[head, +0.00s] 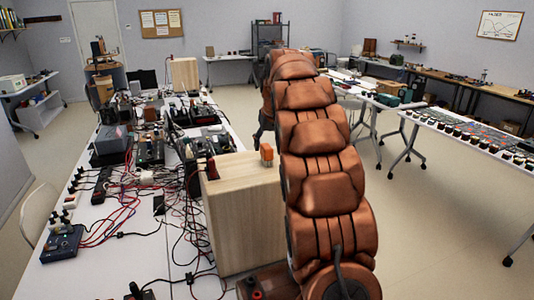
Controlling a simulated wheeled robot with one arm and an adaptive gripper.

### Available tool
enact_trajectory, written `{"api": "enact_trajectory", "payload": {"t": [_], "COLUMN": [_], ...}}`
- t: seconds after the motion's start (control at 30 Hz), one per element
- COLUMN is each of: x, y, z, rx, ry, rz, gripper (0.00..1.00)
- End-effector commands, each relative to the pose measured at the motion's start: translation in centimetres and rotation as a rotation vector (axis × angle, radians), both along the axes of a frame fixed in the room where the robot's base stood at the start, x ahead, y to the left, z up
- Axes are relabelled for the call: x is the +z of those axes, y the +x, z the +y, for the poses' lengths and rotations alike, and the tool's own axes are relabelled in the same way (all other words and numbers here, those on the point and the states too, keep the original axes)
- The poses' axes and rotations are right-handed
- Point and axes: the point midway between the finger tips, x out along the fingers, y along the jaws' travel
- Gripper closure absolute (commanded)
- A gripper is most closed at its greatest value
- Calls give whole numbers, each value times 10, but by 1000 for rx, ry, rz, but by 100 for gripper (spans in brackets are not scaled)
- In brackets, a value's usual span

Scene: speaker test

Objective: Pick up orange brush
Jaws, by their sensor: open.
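A small orange object (267,153), which looks like the orange brush, stands on top of a pale wooden box (245,215) at the near end of the left table. It is close to the left side of my copper-coloured arm. My arm rises from the bottom of the head view and bends over at the top. What looks like my gripper (262,128) hangs dark beyond the box, partly hidden behind the arm. It is open, apart from the orange object and farther back. Its fingertips are hard to make out.
A dark red item (211,168) sits on the box's left edge. The left table (120,250) is crowded with electronics and loose red and black cables. Another table (470,150) at right holds rows of small parts. The floor (430,230) between is clear.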

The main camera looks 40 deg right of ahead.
Motion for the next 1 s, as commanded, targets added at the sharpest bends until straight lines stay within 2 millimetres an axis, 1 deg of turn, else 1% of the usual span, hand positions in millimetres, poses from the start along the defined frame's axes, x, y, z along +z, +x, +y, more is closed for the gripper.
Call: {"api": "enact_trajectory", "payload": {"t": [0.17, 0.27, 0.37, 0.5, 0.6, 0.8, 0.83, 0.87, 1.0], "x": [-6, -12, -21, -39, -48, -51, -51, -51, -51], "y": [3, 6, 11, 18, 21, 22, 22, 22, 22], "z": [-1, -1, -2, -5, -6, -6, -6, -6, -6], "rx": [0, 1, 1, -1, -1, 0, 0, 0, 0], "ry": [0, 0, 0, 0, 1, 0, 0, -1, -1], "rz": [0, 5, 4, 2, 3, 0, 0, 0, 0], "gripper": [38, 38, 38, 38, 38, 38, 39, 42, 56]}}
